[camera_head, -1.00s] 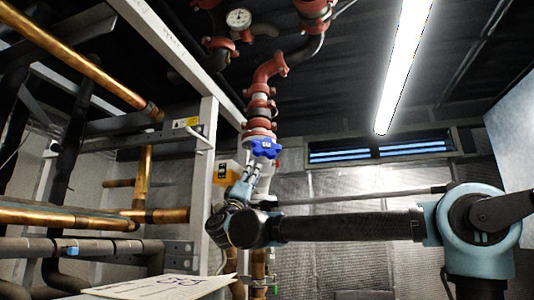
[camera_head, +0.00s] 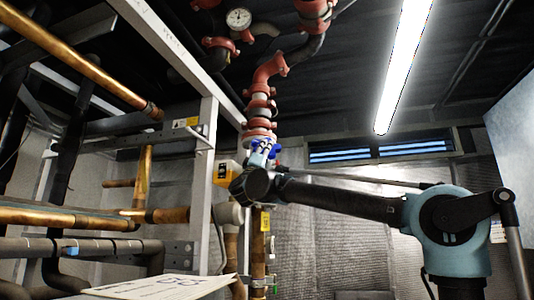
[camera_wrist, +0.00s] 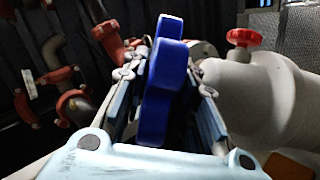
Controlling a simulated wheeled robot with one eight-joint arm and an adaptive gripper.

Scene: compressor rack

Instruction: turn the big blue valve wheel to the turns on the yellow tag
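The blue valve wheel (camera_head: 281,149) sits under the red flanged pipe column in the head view, partly hidden by my gripper (camera_head: 263,153). In the wrist view the wheel (camera_wrist: 162,85) appears nearly edge-on and upright between the two fingers of my gripper (camera_wrist: 166,76). The fingers stand apart on either side of it, with a dark gap visible on the right. Contact on the left side cannot be told. A yellow tag (camera_head: 265,221) is on the pipe below; its writing is too small to read.
A red knob (camera_wrist: 243,38) on a pale pipe is right of the fingers in the wrist view. A yellow box (camera_head: 226,173) and a grey frame post (camera_head: 206,200) stand left of my gripper. A pale sheet with writing (camera_head: 165,287) is at the bottom. Copper pipes (camera_head: 65,218) fill the left.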

